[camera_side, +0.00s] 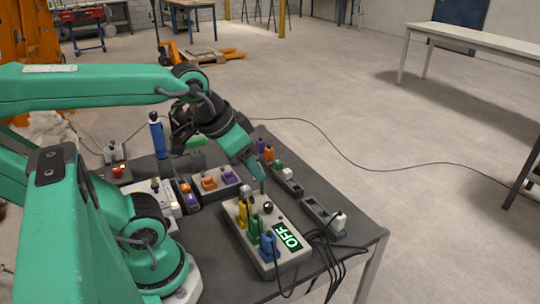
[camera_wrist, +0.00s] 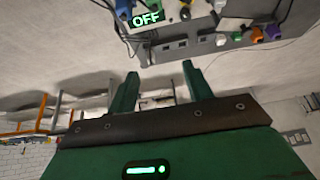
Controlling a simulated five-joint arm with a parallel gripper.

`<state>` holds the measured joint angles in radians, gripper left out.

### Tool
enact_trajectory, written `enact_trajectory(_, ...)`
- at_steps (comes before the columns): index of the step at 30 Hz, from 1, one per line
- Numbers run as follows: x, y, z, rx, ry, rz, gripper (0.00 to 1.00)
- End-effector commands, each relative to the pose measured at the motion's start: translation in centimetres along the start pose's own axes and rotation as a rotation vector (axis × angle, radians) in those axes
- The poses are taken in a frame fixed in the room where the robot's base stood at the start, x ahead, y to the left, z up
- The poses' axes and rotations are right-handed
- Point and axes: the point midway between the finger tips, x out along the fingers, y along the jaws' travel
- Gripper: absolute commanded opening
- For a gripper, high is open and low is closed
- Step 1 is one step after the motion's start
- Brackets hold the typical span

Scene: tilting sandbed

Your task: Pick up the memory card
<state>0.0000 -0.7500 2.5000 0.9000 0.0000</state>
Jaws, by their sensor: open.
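I cannot make out a memory card for sure in either view; the small coloured pieces are too small to tell apart. My gripper (camera_side: 258,172) hangs above the dark table, between the box with the OFF display (camera_side: 287,236) and the rows of small pieces behind it. In the wrist view my gripper (camera_wrist: 160,69) is open, its two green fingers apart with nothing between them. The OFF display (camera_wrist: 147,18) and a grey slotted strip (camera_wrist: 180,45) lie beyond the fingertips there.
The box carries yellow (camera_side: 242,213), green (camera_side: 253,228) and blue (camera_side: 268,246) plugs with black cables at its right. A block with orange and purple pieces (camera_side: 208,184) and an upright blue-handled tool (camera_side: 157,135) stand left.

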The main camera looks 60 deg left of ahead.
Motion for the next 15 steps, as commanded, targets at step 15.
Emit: enact_trajectory(15, 0.75, -0.82, -0.4, 0.001, -0.039, -0.016, 0.5)
